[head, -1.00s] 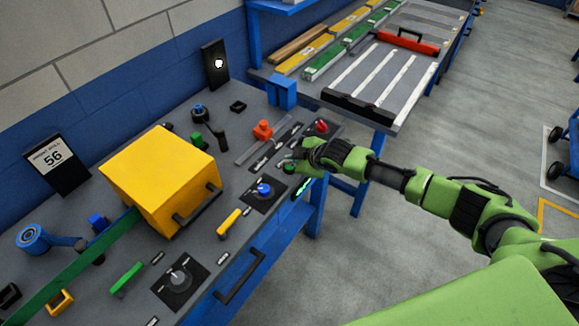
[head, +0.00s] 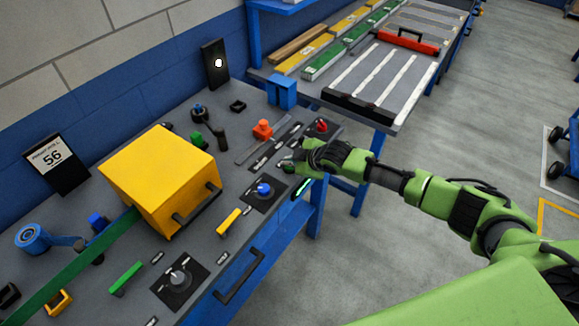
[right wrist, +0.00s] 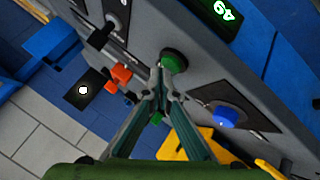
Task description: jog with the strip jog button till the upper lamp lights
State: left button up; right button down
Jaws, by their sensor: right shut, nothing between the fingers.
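A round green button (head: 289,168) sits near the front right edge of the grey bench panel. It also shows in the right wrist view (right wrist: 174,61). My right gripper (head: 297,157) is shut and empty. In the right wrist view its fingertips (right wrist: 161,76) are right at the button's edge; I cannot tell whether they touch it. A black lamp plate (head: 211,78) stands at the back of the bench, with one round white light (head: 218,63) lit near its middle. I cannot make out a second lamp on it. My left gripper is not in view.
A green-lit display (right wrist: 220,12) is on the panel's front face. A blue knob (head: 264,189), a red knob (head: 321,126) and an orange-red part (head: 262,130) are near the gripper. A yellow box (head: 157,170) covers a green strip. A sign reads 56 (head: 52,157).

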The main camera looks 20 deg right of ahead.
aim_at(291, 168)
jog(key=shift+s+f, duration=0.15)
jog(key=shift+f, duration=0.45)
dwell(2.3)
jog(key=shift+r, duration=0.1)
dwell(3.1)
jog(key=shift+r+p, duration=0.55)
jog(key=shift+r, duration=0.3)
jog(key=shift+r, duration=0.25)
notch_tip(291, 168, up, 5)
jog(key=p, duration=0.4)
jog(key=shift+f+p, duration=0.15)
jog(key=shift+p, duration=0.25)
jog(key=shift+f, duration=0.1)
